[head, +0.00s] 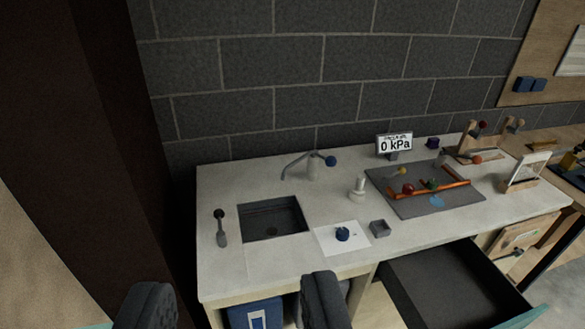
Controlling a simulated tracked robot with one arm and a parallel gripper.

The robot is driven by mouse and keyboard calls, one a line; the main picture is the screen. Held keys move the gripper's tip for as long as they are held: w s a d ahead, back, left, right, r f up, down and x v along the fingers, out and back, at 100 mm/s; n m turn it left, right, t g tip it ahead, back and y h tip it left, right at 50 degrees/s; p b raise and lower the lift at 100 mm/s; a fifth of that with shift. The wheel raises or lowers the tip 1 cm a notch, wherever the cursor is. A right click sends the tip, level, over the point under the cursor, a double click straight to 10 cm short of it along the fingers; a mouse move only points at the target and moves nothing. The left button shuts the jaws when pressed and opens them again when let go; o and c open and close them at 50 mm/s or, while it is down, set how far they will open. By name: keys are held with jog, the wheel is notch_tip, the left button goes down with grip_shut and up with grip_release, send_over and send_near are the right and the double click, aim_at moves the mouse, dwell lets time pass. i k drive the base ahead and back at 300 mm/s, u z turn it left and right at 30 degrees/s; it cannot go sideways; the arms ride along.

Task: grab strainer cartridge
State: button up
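My gripper (236,282) shows at the bottom of the head view, its two dark fingers wide apart with nothing between them. It is in front of and apart from the pale counter (240,182). I cannot tell for sure which item is the strainer cartridge. A small white upright cylinder-like piece (358,188) stands on the counter right of the sink. A small dark blue round part (342,234) sits on a white sheet (329,246) near the front edge. A small grey open box (380,228) is right of the sheet.
A sink (272,222) with a blue-knobbed faucet (312,167) is left of centre. A grey mat (440,205) carries an orange pipe (452,189). A display (395,143) reads 0 kPa. An open drawer (450,285) juts out front right. A blue bin (257,312) is below.

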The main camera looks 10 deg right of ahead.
aim_at(358, 189)
jog(key=z, duration=0.1)
jog(key=i, duration=1.75)
jog(key=z, duration=0.75)
